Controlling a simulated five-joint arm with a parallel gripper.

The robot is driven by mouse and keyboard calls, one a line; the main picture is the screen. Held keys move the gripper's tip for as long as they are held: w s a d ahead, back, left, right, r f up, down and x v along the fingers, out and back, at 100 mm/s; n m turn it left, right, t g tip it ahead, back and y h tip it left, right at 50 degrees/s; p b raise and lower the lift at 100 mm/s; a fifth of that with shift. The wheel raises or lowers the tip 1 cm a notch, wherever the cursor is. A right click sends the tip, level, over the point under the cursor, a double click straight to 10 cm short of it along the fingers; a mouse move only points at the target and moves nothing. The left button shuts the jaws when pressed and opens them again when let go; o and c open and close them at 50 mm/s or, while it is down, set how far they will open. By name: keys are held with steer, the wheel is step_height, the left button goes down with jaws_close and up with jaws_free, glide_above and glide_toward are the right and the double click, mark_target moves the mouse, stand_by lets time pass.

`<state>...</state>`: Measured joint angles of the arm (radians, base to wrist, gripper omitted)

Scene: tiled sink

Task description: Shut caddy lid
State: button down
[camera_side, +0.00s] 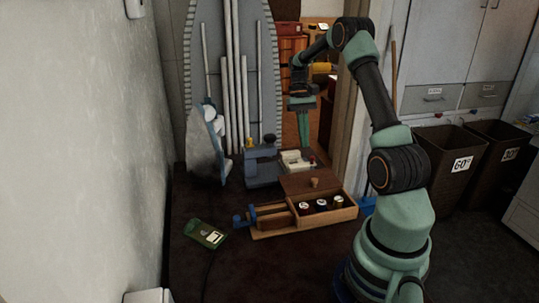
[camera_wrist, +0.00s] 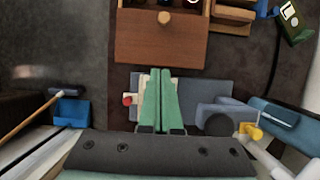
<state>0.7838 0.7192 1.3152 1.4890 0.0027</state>
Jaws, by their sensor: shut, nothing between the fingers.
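The wooden caddy (camera_side: 345,213) stands on the dark worktop with several dark, pale-capped bottles (camera_side: 321,205) showing in its open front part. Its brown lid (camera_side: 296,184) lies back on the far side of the bottles, with a round knob (camera_side: 314,182) near the bottle-side edge. In the wrist view the lid (camera_wrist: 140,45) looks flat, with its knob (camera_wrist: 165,18) near the top edge. My gripper (camera_side: 304,143) is shut and empty, pointing down above the area behind the lid. Its green fingers also show in the wrist view (camera_wrist: 163,72), their tips near the lid's back edge.
A grey-blue device (camera_side: 262,168) with a pale part stands behind the caddy. A wooden block with blue clamps (camera_side: 268,217) lies at the caddy's left. A green meter (camera_side: 206,233) lies at front left. An ironing board (camera_side: 205,60) and rods stand behind.

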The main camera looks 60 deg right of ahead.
mark_target(309, 179)
steer(key=x, duration=0.7)
steer(key=shift+s+a+f, duration=0.1)
steer(key=shift+s+a, duration=0.55)
steer(key=shift+a, duration=0.05)
steer(key=shift+s+a, duration=0.75)
steer(key=shift+s, duration=0.05)
steer(key=s+a, duration=0.6)
steer(key=a, duration=0.1)
steer(key=shift+s, duration=0.4)
